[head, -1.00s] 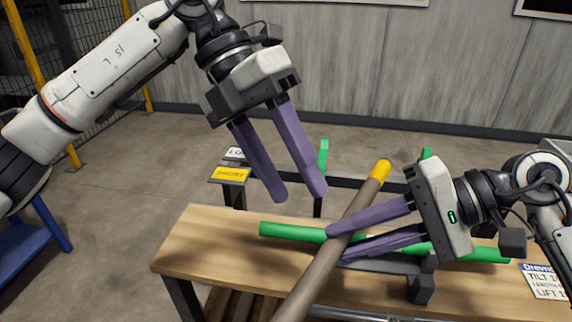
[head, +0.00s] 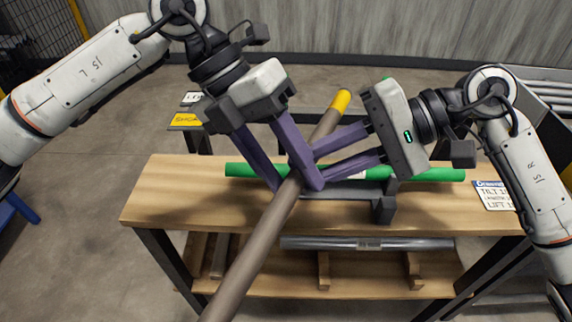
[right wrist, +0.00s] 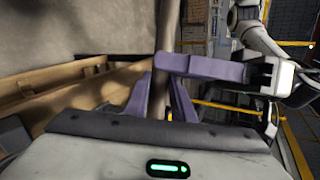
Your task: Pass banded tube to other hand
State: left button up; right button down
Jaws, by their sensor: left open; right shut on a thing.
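The banded tube (head: 262,232) is long and brown-grey with a yellow band at its far end (head: 341,100). It runs slantwise in the head view, its near end leaving the lower edge. My right gripper (head: 316,164) is shut on it below the yellow end. My left gripper (head: 295,186) is open, its fingers pointing down on either side of the tube, just nearer than the right fingers. In the right wrist view the tube (right wrist: 167,30) rises behind my right fingers (right wrist: 160,98), and a left finger (right wrist: 200,68) crosses it.
A green tube (head: 440,174) lies along a wooden bench (head: 165,195) behind the grippers, on a dark support (head: 384,208). A silver tube (head: 400,243) lies on the lower shelf. A label card (head: 493,196) is at the right. The bench's left part is clear.

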pick_arm(q)
grip_shut()
jog(key=shift+r, duration=0.1)
pick_arm(e)
jog(key=c, duration=1.4)
grip_release()
